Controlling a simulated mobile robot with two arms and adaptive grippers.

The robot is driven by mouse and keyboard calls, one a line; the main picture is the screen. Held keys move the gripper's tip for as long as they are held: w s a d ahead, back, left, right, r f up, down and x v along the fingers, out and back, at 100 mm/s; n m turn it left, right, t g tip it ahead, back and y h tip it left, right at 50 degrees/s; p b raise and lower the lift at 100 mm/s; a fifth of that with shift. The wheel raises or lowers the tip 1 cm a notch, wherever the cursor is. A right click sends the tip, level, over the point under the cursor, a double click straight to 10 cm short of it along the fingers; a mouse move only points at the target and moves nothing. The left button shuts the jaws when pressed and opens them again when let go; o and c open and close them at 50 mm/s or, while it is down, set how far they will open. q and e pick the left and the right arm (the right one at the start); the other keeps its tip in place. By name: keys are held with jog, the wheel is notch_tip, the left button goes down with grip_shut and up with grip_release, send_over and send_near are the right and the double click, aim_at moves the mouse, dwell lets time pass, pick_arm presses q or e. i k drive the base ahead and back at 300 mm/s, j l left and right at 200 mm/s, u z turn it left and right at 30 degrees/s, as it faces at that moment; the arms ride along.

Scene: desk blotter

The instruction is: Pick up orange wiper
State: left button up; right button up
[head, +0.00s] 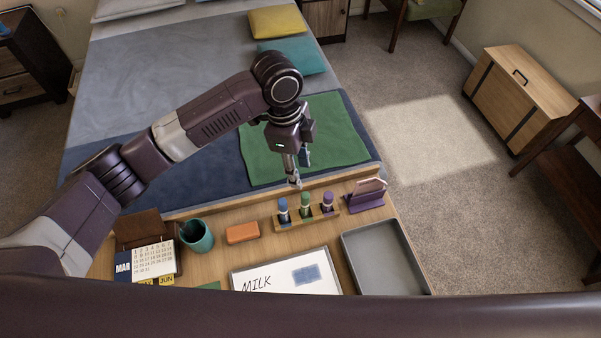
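The orange wiper (242,232) is a small block lying flat on the wooden desk, between the teal cup and the marker holder. My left gripper (298,172) points downward above the far edge of the desk, behind the marker holder and up to the right of the wiper. It is apart from the wiper. Its fingers look spread, with nothing between them. My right gripper is not in view.
A teal cup (196,237) and a calendar (151,262) stand left of the wiper. A marker holder (308,219) with three markers, a purple stand (363,201), a whiteboard (268,281) reading MILK and a grey tray (385,262) are to its right. A bed lies beyond.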

aim_at(247, 232)
jog(key=k, duration=2)
